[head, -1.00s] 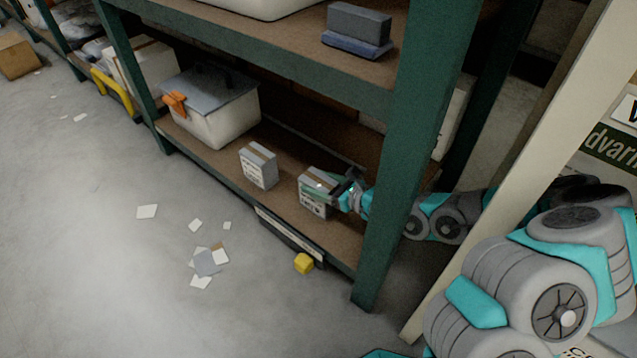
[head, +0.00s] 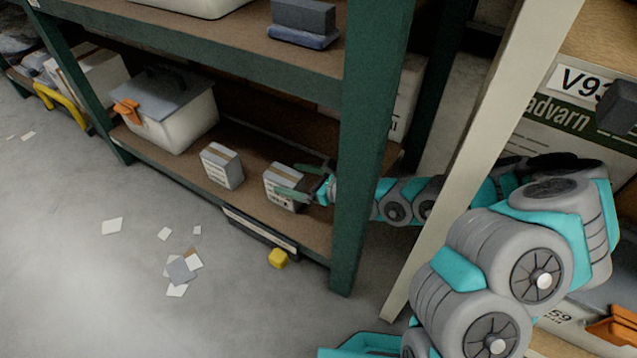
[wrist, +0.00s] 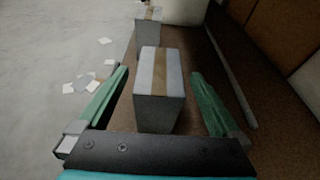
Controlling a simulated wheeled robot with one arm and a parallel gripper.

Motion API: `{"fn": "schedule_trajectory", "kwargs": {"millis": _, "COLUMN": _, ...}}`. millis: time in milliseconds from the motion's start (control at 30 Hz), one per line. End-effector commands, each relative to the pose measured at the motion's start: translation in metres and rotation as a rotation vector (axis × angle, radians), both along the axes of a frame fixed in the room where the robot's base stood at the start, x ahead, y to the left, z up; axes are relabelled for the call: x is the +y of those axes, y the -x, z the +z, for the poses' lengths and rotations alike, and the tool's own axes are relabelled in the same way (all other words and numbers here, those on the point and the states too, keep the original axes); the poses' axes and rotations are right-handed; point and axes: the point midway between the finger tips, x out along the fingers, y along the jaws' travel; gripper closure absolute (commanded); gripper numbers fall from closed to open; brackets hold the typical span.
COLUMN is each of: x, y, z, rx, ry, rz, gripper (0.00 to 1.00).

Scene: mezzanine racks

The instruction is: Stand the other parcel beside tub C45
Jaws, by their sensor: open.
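Two grey parcels with brown tape stand on the lower shelf. The nearer parcel (head: 272,184) is between the spread fingers of my gripper (head: 288,180). In the wrist view this parcel (wrist: 157,108) stands upright, with a gap to each green finger of my open gripper (wrist: 159,72). The farther parcel (head: 221,167) stands apart, nearer the tub, and also shows in the wrist view (wrist: 148,32). A pale tub (head: 178,125) with a grey lid and orange latch stands further left on the same shelf. I cannot read a code on it.
The green rack post (head: 366,150) stands in front of my arm. An upper shelf (head: 230,50) carries a dark block. Bare shelf shows between the two parcels.

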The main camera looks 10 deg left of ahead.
Motion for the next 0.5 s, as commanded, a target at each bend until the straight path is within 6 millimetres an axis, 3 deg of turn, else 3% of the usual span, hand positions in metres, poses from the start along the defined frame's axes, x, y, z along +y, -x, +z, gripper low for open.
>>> {"fn": "schedule_trajectory", "kwargs": {"millis": 500, "x": -0.057, "y": 0.023, "z": 0.023, "rx": 0.003, "ry": 0.004, "rz": -0.001, "gripper": 0.0}}
